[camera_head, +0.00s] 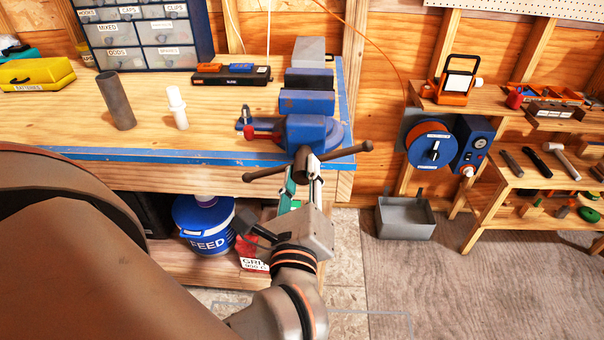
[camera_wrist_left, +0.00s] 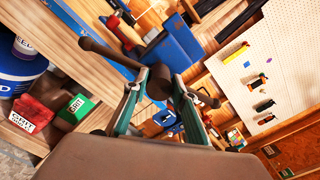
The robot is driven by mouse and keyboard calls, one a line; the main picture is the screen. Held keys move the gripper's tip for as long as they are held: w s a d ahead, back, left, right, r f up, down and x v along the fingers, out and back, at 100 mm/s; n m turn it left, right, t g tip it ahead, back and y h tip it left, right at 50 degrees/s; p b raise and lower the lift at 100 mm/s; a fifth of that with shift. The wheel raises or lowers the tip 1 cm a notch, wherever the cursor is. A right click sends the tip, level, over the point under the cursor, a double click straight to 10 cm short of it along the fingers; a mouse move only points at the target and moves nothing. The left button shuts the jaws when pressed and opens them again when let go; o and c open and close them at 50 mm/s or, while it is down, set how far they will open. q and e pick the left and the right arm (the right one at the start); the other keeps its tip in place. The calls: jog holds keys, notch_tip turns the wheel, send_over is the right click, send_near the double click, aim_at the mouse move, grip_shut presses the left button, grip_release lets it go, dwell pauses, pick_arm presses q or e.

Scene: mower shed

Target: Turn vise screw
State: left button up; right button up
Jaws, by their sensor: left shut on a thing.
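The blue vise (camera_head: 306,130) is mounted at the right front corner of the workbench. Its dark brown screw head (camera_head: 305,164) faces the front, with a tilted handle bar (camera_head: 342,154) through it, the right end higher in the head view. My left gripper (camera_head: 304,180) reaches up to the screw from below. In the left wrist view, my left gripper's green-sided fingers (camera_wrist_left: 160,92) lie on both sides of the round screw head (camera_wrist_left: 158,82), shut on it. The vise body (camera_wrist_left: 172,60) is just beyond. My right gripper is in neither view.
The workbench (camera_head: 60,125) holds a dark pipe (camera_head: 116,101), a white fitting (camera_head: 178,108) and a drawer cabinet (camera_head: 148,36). A blue feed bucket (camera_head: 203,226) stands below. A grey bin (camera_head: 405,218) stands right of the bench. The floor at the lower right is clear.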

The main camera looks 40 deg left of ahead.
pick_arm(q)
jog(key=n, duration=0.7)
jog(key=shift+a+r, duration=0.2)
jog(key=shift+r, duration=0.1)
jog(key=n, duration=1.2)
jog(key=shift+f, duration=0.1)
jog(key=n, duration=0.5)
jog(key=shift+d+n, duration=0.1)
jog(key=shift+n, duration=0.2)
jog(key=o, duration=1.1)
jog(key=shift+c, duration=0.2)
jog(key=shift+w+f, duration=0.2)
jog(key=shift+w, duration=0.05)
